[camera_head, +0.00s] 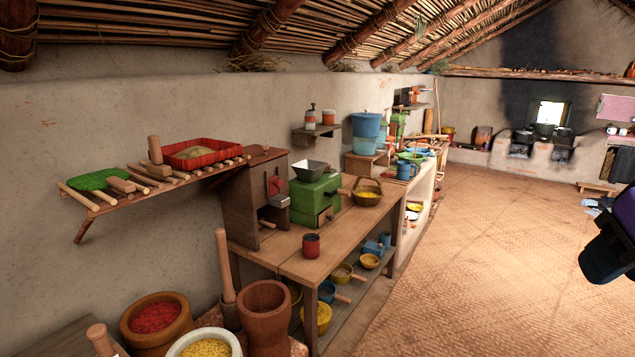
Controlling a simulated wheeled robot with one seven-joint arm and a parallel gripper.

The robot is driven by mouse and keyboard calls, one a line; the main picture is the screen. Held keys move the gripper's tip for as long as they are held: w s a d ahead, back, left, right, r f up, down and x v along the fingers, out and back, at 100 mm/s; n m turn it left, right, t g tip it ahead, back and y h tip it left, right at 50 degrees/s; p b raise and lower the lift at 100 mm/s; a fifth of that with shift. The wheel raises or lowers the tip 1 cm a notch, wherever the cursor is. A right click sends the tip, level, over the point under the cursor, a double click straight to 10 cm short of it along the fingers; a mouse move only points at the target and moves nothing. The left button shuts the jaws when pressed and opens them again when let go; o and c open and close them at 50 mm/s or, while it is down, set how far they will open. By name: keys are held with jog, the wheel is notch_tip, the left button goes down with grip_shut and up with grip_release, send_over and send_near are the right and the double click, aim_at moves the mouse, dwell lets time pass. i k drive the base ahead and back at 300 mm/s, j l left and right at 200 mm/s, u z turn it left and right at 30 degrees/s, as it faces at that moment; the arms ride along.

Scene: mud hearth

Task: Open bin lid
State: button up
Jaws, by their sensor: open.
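No bin lid can be made out for certain. A dark wooden box (257,200) stands upright at the back left of the wooden table; a small red piece shows at its right side, and I cannot tell whether it is the bin. A pink panel (615,108) shows at the far right near the back wall, and its use is unclear.
A green mill (315,198), a red cup (311,245) and a basket (367,192) stand on the table (345,232). A wall shelf (130,198) holds red and green trays. Large pots (265,310) stand at lower left. The woven floor (480,270) is clear.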

aim_at(259, 153)
jog(key=i+l+z, duration=0.1)
jog(key=i+z, duration=0.2)
jog(key=i, duration=0.4)
jog(key=i+j+z, duration=0.1)
jog(key=i+z, duration=0.25)
jog(key=i, duration=0.35)
jog(key=i+u, duration=0.35)
jog(key=i+l+u, duration=0.1)
jog(key=i+u, duration=0.45)
jog(key=u, duration=0.3)
jog(key=i+u, duration=0.2)
jog(key=u, duration=0.25)
jog(key=i+u, duration=0.2)
jog(key=u, duration=0.3)
jog(key=i+l+u, duration=0.15)
jog(key=u, duration=0.35)
